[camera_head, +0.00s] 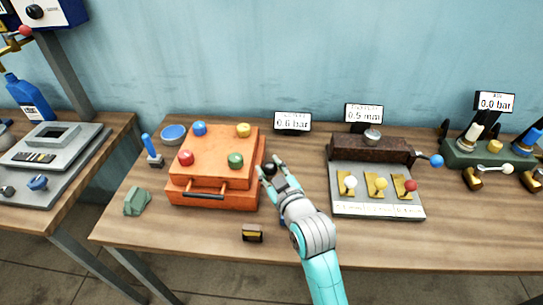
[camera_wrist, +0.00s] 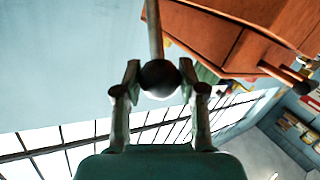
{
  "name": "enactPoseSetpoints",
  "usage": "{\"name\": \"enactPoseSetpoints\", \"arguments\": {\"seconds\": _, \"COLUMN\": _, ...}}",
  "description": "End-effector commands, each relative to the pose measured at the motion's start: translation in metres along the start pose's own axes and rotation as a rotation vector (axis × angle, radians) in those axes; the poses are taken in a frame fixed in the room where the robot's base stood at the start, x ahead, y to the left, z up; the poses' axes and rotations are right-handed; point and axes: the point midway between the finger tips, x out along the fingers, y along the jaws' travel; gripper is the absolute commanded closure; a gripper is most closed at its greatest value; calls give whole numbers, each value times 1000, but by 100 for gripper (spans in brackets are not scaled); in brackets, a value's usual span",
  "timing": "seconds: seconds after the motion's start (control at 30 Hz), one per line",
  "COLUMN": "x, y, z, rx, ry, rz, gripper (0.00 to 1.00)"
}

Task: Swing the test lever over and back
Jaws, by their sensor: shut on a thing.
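The test lever shows in the wrist view as a thin brownish rod (camera_wrist: 154,32) ending in a round black knob (camera_wrist: 160,76). My gripper (camera_wrist: 160,88) has a finger on each side of the knob and is shut on it. In the head view my gripper (camera_head: 271,167) is at the right side of the orange case (camera_head: 214,193), with the dark knob (camera_head: 269,171) between its fingertips. The lever's rod and its mount are hard to make out there. The case has red, blue, yellow and green knobs on top and a dark front handle.
A display reading 0.6 bar (camera_head: 292,122) stands behind. A grey plate (camera_head: 375,207) with yellow pieces and a brown block (camera_head: 372,149) are to the right. A small black-and-yellow block (camera_head: 252,233) lies near the front edge. A blue-handled tool (camera_head: 152,151) stands left of the case.

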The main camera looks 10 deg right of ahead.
Motion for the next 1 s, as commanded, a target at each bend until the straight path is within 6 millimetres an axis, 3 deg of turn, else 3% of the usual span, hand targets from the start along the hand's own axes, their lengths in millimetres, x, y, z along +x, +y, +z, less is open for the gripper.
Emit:
{"name": "enactPoseSetpoints", "arguments": {"seconds": 0.33, "x": -12, "y": -17, "z": 21, "rx": 2, "ry": -8, "rz": -5, "gripper": 100}}
{"name": "enactPoseSetpoints", "arguments": {"seconds": 0.97, "x": -15, "y": -22, "z": 28, "rx": 3, "ry": -13, "rz": -8, "gripper": 100}}
{"name": "enactPoseSetpoints", "arguments": {"seconds": 1.0, "x": -15, "y": -22, "z": 28, "rx": 3, "ry": -13, "rz": -8, "gripper": 58}}
